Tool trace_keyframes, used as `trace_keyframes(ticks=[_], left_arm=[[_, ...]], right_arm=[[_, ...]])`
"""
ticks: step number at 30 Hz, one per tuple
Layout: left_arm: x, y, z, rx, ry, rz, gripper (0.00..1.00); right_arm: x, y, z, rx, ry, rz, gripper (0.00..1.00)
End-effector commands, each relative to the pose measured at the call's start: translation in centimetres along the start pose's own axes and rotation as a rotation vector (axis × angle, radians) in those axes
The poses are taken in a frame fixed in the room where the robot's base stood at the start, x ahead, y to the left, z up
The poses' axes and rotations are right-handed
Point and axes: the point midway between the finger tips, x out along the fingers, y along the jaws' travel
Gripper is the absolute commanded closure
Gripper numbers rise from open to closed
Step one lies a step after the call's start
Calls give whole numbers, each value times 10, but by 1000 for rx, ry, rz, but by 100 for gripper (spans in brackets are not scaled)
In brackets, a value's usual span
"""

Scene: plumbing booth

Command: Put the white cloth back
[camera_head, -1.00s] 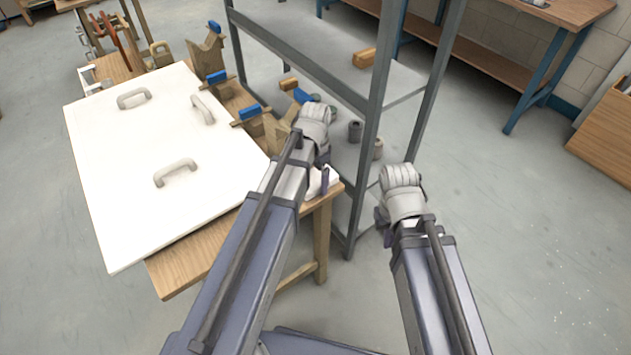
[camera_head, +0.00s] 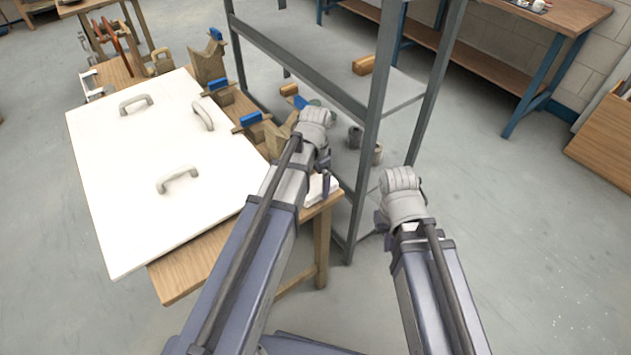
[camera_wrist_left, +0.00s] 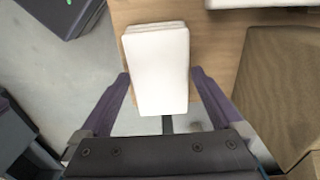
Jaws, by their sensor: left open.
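The white cloth (camera_wrist_left: 158,65) is a folded, layered pad lying near the edge of the wooden table. In the head view the cloth (camera_head: 322,192) shows at the table's near right corner, partly covered by my left gripper. My left gripper (camera_wrist_left: 160,76) is open, with one purple finger on each side of the cloth. I cannot tell whether the fingers touch it. In the head view the left gripper (camera_head: 325,180) points down over that corner. My right gripper (camera_head: 382,221) hangs to the right of the shelf post, mostly hidden behind its wrist, so its jaws cannot be read.
A large white board (camera_head: 165,165) with several handles covers much of the wooden table (camera_head: 185,277). Wooden clamps with blue parts (camera_head: 250,119) stand along its right side. A grey metal shelf (camera_head: 370,130) rises close behind the arms. The floor at right is clear.

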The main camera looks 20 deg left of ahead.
Motion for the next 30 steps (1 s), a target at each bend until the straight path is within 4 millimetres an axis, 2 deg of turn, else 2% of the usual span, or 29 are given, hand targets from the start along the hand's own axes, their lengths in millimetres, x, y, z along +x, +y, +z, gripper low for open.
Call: trace_keyframes(ticks=[1, 18, 22, 27, 29, 30], left_arm=[[-12, 0, 0, 0, 0, 0, 0], [-97, 0, 0, 0, 0, 0, 0], [-107, 0, 0, 0, 0, 0, 0], [-108, 0, 0, 0, 0, 0, 0], [-108, 5, 1, -5, -2, -1, 0], [-107, 15, 3, -15, -6, -2, 0]], right_arm=[[-12, 1, 1, 0, 0, 0, 100], [-96, 9, 6, 1, 0, 0, 100], [-106, 10, 6, 1, 0, 0, 100], [-108, 10, 6, 0, 0, 0, 100], [-107, 10, 6, 0, 0, 0, 100], [-107, 10, 6, 0, 0, 0, 100]])
